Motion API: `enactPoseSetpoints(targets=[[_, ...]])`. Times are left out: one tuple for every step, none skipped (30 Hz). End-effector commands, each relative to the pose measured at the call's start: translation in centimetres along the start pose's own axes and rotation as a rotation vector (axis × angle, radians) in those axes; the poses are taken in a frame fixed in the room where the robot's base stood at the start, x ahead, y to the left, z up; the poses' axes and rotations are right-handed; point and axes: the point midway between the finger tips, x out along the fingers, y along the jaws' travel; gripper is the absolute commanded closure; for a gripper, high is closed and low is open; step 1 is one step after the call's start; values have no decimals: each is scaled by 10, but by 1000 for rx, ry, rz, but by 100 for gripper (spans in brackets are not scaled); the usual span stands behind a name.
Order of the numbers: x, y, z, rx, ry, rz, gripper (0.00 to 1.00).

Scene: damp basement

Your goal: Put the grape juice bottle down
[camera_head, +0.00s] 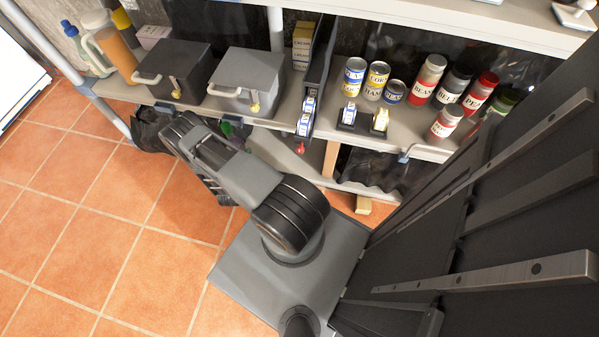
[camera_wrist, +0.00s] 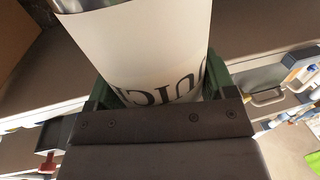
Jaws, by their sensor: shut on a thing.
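The grape juice bottle (camera_wrist: 145,45) fills the top middle of the wrist view. It has a white label with part of the dark word "JUICE" showing, upside down in the picture. My gripper (camera_wrist: 160,82) is shut on it, with a green finger on each side. The bottle's top and bottom ends are out of view, and I cannot tell whether it touches a surface. In the head view my arm reaches toward the shelf front, and I cannot make out the bottle in the jaws.
The grey shelf (camera_head: 417,145) holds two lidded grey boxes (camera_head: 248,78), several cans (camera_head: 376,80) and several jars (camera_head: 427,80). Large bottles (camera_head: 112,45) stand at its left end. The tiled floor (camera_head: 95,205) at left is clear.

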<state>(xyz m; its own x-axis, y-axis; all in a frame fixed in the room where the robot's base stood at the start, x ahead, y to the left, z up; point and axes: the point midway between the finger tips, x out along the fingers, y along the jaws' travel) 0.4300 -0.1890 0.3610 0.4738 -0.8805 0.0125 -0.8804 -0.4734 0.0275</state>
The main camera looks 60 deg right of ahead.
Motion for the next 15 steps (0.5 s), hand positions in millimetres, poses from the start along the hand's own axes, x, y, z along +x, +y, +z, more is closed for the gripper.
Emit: enactPoseSetpoints(targets=[[3,12,29,2,6,88,86],[4,20,38,3,6,142,86],[4,29,49,4,6,214,86],[4,36,56,5,6,264,86],[3,42,63,7,6,314,86],[2,50,71,10,5,377,86],[1,56,76,10,4,421,86],[-1,60,81,11,3,462,86],[-3,66,87,13,1,515,86],[-5,70,90,15,-1,552,86],[-7,74,94,16,-3,586,86],[-9,78,97,18,-5,628,86],[-11,80,99,18,-7,656,86],[-12,82,101,19,-9,682,86],[-15,85,103,20,-11,713,86]])
